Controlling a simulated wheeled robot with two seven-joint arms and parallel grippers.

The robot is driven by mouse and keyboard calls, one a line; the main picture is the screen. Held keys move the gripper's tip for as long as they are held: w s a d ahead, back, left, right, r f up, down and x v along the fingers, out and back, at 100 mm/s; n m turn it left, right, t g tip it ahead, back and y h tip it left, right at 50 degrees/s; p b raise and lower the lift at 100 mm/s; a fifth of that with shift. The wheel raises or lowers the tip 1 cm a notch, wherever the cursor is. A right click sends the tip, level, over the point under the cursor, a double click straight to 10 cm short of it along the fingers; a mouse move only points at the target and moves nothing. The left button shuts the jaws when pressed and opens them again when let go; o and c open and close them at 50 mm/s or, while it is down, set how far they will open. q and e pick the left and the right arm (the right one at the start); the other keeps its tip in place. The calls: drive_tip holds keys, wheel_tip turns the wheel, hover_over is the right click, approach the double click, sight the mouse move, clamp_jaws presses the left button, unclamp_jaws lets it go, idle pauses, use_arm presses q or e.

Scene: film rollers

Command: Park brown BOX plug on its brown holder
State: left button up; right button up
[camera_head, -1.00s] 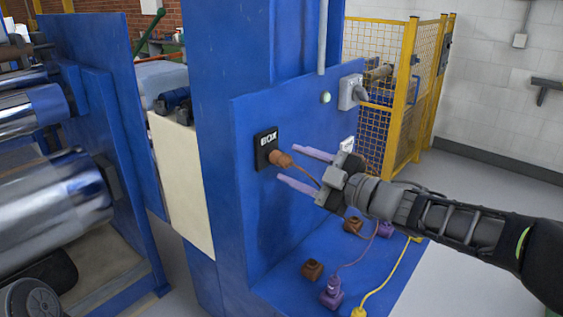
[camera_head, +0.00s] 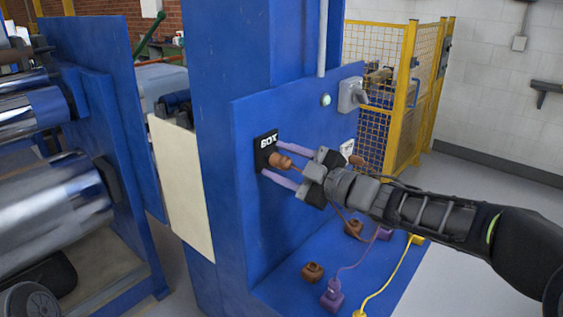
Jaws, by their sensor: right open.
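The brown plug (camera_head: 284,162) sits in the black socket marked BOX (camera_head: 266,140) on the blue panel. My right gripper (camera_head: 275,161) is open, with one pale purple finger above the plug and one below it. Both fingertips reach close to the panel, and I cannot tell whether they touch the plug. A brown cable hangs below the gripper. My left gripper is out of view.
A purple plug (camera_head: 332,295) with a purple cable stands beside the front brown holder. A yellow cable (camera_head: 388,279) runs along the base. A grey switch (camera_head: 351,95) juts from the panel. A yellow mesh fence (camera_head: 378,58) stands behind, and large metal rollers (camera_head: 50,205) lie at left.

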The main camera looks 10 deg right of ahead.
sight(291, 166)
drive_tip(key=shift+c, duration=0.4)
idle(0.5)
clamp_jaws()
idle(0.4)
drive_tip(key=o, duration=0.6)
unclamp_jaws()
drive_tip(key=shift+c, duration=0.2)
drive_tip(key=shift+s, duration=0.1)
drive_tip(key=v, duration=0.7)
drive_tip(key=shift+s+d+b, duration=0.2)
drive_tip(key=shift+d+b, duration=0.05)
drive_tip(key=shift+b, duration=0.15)
